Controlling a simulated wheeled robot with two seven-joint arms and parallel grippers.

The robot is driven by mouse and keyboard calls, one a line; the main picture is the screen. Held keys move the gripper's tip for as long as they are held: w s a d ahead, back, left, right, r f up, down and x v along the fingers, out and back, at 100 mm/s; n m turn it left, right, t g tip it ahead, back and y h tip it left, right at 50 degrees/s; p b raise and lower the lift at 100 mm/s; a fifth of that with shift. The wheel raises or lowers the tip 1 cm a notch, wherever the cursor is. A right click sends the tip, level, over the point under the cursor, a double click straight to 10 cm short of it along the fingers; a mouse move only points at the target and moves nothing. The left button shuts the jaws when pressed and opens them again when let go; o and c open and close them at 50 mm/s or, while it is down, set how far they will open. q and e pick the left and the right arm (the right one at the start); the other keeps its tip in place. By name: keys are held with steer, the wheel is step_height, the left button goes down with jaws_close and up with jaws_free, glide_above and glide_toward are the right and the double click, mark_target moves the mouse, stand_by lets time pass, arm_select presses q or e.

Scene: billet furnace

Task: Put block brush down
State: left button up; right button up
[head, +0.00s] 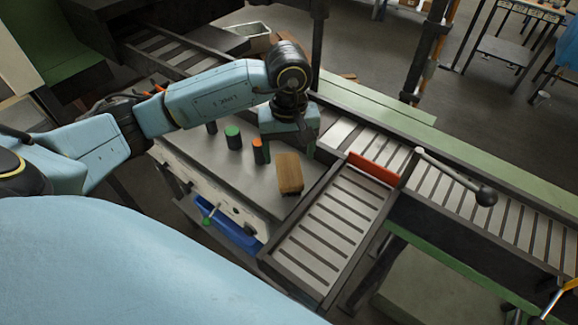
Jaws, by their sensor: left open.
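The block brush (290,173), a light brown wooden block, stands on the grey metal bench top (220,163) near its right edge. My left gripper (283,155) comes in from the left and is above and just behind the brush, pointing down. It is open, and I see nothing held in it. Its fingers are partly hidden, so I cannot tell whether one touches the brush. My right gripper is not in view.
A green-topped cylinder (233,137) and an orange-topped one (261,150) stand left of the brush. A slatted roller conveyor (330,222) with an orange-red bar (371,168) lies to the right. A ball-ended lever (455,176) juts over it. A blue bin (228,228) hangs below the bench front.

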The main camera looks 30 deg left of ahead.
mark_target(289, 168)
arm_select(q)
step_height(289, 168, up, 5)
steer(key=shift+r, duration=0.2)
stand_by(0.5)
